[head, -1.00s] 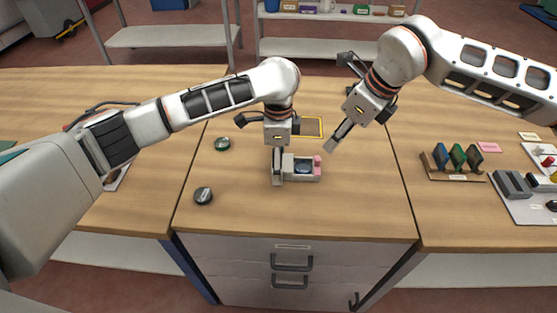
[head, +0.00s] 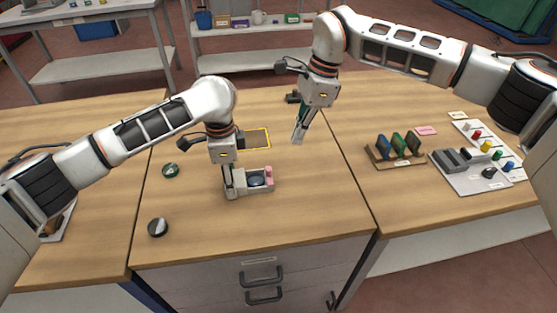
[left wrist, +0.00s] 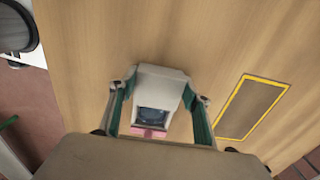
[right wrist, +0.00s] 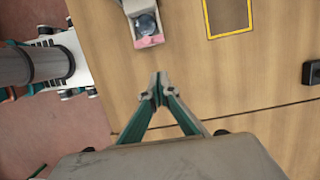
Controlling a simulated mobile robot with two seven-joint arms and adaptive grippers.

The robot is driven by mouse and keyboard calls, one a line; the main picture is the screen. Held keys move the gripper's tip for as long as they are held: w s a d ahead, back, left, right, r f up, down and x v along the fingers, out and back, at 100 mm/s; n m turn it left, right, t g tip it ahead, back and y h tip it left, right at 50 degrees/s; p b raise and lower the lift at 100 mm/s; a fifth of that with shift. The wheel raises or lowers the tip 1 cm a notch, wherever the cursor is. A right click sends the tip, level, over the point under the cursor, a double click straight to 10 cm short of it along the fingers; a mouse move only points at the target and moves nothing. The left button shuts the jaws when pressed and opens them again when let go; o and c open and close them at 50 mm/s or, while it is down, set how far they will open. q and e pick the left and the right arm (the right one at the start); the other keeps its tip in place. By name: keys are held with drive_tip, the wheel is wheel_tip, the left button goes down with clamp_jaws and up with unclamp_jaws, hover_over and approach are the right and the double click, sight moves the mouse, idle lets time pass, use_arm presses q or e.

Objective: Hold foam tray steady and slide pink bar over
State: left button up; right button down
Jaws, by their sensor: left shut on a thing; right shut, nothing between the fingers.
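The pale foam tray (head: 248,190) stands on the middle of the table and holds a dark round lens (head: 257,181). The pink bar (head: 269,174) sits at the tray's right end in the head view. It also shows in the left wrist view (left wrist: 149,132) and the right wrist view (right wrist: 149,41). My left gripper (head: 229,188) is shut on the tray, with its fingers on either side of it in the left wrist view (left wrist: 158,105). My right gripper (head: 297,137) is shut and empty, above the table to the right of and behind the tray, apart from it.
A yellow-framed rectangle (head: 257,139) lies behind the tray. A green-rimmed disc (head: 170,170) and a dark disc (head: 158,228) lie to the left. A wooden rack (head: 396,160) and a grey board (head: 480,182) with coloured pegs stand right. Table between tray and rack is clear.

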sight(269, 173)
drive_tip(key=shift+w+d+r+n+g+y, duration=0.15)
drive_tip(key=shift+w+d+r+n+g, duration=0.2)
drive_tip(key=shift+n, duration=0.45)
drive_tip(key=shift+w+d+r+n+g+y, duration=0.15)
drive_tip(key=shift+w+d+n, duration=0.15)
drive_tip(key=shift+w+n, duration=0.35)
drive_tip(key=shift+w+d+r+n+g+y, duration=0.1)
drive_tip(key=shift+w+d+r+n+g, duration=0.2)
drive_tip(key=shift+n, duration=0.65)
drive_tip(key=shift+f, duration=0.1)
drive_tip(key=x, duration=1)
drive_tip(key=a, duration=0.1)
drive_tip(key=s+a, duration=0.1)
drive_tip(key=a, duration=0.1)
drive_tip(key=shift+s, duration=0.25)
drive_tip(key=shift+s+a, duration=0.15)
drive_tip(key=shift+a, duration=0.1)
